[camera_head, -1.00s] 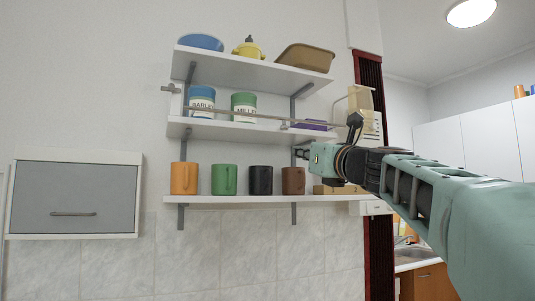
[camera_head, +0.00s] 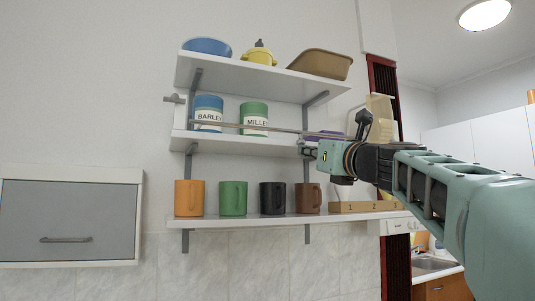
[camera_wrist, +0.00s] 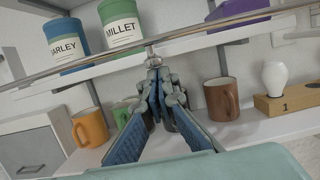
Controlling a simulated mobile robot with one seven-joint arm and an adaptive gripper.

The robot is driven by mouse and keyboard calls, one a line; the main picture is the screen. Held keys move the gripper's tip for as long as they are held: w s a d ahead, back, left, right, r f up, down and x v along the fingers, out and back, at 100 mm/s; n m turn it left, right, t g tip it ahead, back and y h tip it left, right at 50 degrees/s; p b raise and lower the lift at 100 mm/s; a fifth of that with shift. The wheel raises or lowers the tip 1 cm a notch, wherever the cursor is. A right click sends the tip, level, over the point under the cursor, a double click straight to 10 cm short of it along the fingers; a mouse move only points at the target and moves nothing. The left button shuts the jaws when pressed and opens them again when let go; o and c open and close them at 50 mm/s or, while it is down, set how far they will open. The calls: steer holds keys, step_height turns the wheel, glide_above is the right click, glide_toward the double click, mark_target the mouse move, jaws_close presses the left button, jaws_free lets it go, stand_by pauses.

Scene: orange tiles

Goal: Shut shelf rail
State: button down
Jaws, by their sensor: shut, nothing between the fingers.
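The shelf rail (camera_head: 240,127) is a thin metal rod running along the front of the middle shelf (camera_head: 235,143), in front of the barley tin (camera_head: 208,106) and millet tin (camera_head: 255,112). It also crosses the wrist view (camera_wrist: 90,64). A small metal knob (camera_wrist: 151,52) shows by the rail in the wrist view. My gripper (camera_head: 304,149) is shut and empty at the middle shelf's front edge, toward its right side. In the wrist view the fingertips (camera_wrist: 154,66) are just below the knob; I cannot tell whether they touch it.
Several mugs, including a brown mug (camera_head: 308,198), stand on the lower shelf (camera_head: 265,221) beneath my gripper. A numbered wooden block (camera_head: 365,207) is right of them. The upper shelf (camera_head: 260,74) overhangs above. A grey-fronted cabinet (camera_head: 70,215) is at left.

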steer(key=shift+s+d+r+p, duration=0.1)
steer(key=shift+s+r+p, duration=0.15)
steer(key=shift+r+p, duration=0.2)
stand_by(0.3)
steer(key=shift+w+a+r+g+h+p, duration=0.2)
steer(key=shift+w+r+g+p, duration=0.4)
steer(key=shift+r+p, duration=2.1)
steer(key=shift+w+a+r+g+h+p, duration=0.2)
steer(key=shift+w+r+g+p, duration=0.9)
steer(key=shift+p, duration=2.85)
steer(key=shift+s+a+r+g+h+p, duration=0.1)
steer(key=shift+a+r+g+h+p, duration=0.15)
steer(key=shift+r+p, duration=2.7)
steer(key=shift+w+d+f+p, duration=0.1)
steer(key=shift+f+p, duration=0.3)
steer(key=shift+w+f+g, duration=0.1)
steer(key=shift+w+g, duration=0.1)
steer(key=shift+g, duration=0.05)
